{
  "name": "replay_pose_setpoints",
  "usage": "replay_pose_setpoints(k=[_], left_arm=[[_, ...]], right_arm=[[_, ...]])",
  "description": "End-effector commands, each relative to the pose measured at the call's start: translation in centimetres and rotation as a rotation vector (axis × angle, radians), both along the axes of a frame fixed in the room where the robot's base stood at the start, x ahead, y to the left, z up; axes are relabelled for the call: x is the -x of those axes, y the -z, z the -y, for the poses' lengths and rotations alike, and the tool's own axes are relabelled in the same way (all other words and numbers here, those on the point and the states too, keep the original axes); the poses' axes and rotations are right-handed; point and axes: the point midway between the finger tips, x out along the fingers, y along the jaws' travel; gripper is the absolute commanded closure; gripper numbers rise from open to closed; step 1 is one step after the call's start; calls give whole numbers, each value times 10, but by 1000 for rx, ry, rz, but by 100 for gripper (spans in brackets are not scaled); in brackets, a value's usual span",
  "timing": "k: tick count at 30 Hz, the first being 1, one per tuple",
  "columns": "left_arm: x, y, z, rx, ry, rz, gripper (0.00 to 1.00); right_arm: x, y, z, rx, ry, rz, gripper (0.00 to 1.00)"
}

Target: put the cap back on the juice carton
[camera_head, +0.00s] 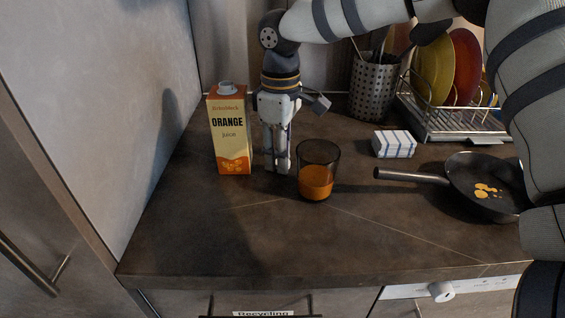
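The orange juice carton (231,134) stands upright on the counter at the back left. A pale grey round piece (227,88) sits on its top; I cannot tell whether it is the bare spout or a cap. No separate cap can be made out. My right gripper (277,168) points straight down, just right of the carton and left of the glass, with its fingertips close to the countertop. Its fingers are near each other; whether they hold something small is too small to tell. My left gripper is not in view.
A glass of orange juice (316,178) stands close right of the gripper. Further right are a striped sponge (394,144), a frying pan (484,192), a utensil holder (374,88) and a dish rack (452,124). The front left of the counter (215,240) is clear.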

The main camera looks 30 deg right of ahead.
Motion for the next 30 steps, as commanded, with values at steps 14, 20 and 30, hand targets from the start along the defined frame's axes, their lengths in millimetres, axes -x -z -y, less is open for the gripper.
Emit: replay_pose_setpoints(k=[14,20,30], left_arm=[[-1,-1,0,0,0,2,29],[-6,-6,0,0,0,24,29],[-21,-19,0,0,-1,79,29]], right_arm=[[-1,-11,0,1,0,3,82],[7,-51,-10,3,-4,10,82],[57,-113,-72,4,-3,6,82]])
